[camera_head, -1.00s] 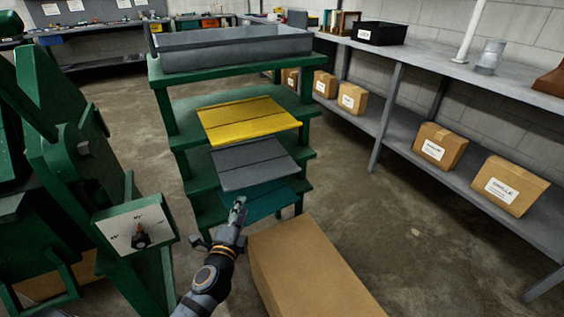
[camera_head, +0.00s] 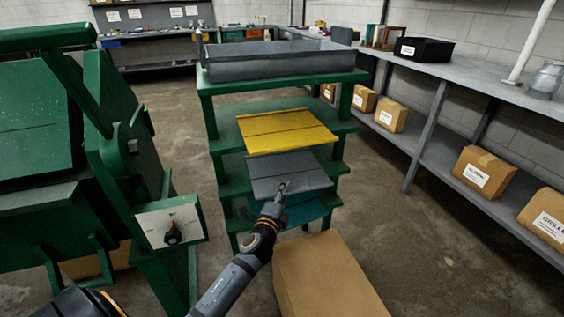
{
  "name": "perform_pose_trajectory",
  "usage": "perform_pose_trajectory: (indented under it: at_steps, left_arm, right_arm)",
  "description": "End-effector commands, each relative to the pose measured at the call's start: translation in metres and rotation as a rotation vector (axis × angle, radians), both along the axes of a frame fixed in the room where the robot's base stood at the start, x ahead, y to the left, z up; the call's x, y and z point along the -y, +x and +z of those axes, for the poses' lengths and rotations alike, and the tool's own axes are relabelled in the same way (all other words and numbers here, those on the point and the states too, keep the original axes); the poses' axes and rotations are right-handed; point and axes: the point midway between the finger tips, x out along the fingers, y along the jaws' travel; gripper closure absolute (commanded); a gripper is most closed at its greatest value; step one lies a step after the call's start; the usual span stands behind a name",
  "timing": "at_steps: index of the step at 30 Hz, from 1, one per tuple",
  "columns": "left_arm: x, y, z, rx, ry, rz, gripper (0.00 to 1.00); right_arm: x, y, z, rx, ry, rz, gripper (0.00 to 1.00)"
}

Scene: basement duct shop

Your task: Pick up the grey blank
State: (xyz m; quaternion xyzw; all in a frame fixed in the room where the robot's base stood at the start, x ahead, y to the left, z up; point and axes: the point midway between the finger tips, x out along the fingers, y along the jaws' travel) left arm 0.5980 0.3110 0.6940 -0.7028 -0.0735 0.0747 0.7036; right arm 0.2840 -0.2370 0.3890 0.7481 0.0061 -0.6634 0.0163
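The grey blank (camera_head: 303,168) is a flat sheet with a crease line. It lies on a middle shelf of the green rack (camera_head: 223,172), below a yellow blank (camera_head: 287,130) and above a teal one (camera_head: 307,211). My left gripper (camera_head: 284,186) is at the front edge of the grey blank, and its tips overlap the sheet in the picture. The fingers are too small to show whether they are open or shut, or whether they touch the sheet. My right gripper is not in view.
A large cardboard box (camera_head: 327,280) stands on the floor in front of the rack. A green machine with a dial plate (camera_head: 170,228) stands at the left. A grey tray (camera_head: 285,62) tops the rack. A shelf bench (camera_head: 450,72) runs along the right, with bare floor between.

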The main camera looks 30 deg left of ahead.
Motion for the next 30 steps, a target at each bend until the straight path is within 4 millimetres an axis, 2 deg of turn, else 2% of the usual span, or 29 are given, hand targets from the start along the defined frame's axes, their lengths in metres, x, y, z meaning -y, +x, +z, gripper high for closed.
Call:
perform_pose_trajectory:
  at_steps: [8,16,30]
  left_arm:
    - [-0.0009,0.0055,-0.0002,-0.001,-0.001,-0.001,0.64]
    - [-0.0009,0.0053,-0.0002,0.000,-0.001,-0.001,1.00]
    - [-0.0009,0.0055,0.0013,0.002,0.000,-0.002,1.00]
  right_arm:
    - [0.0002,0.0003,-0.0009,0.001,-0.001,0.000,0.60]
    - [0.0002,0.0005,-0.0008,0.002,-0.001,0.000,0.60]
    - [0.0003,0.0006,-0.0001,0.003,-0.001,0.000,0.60]
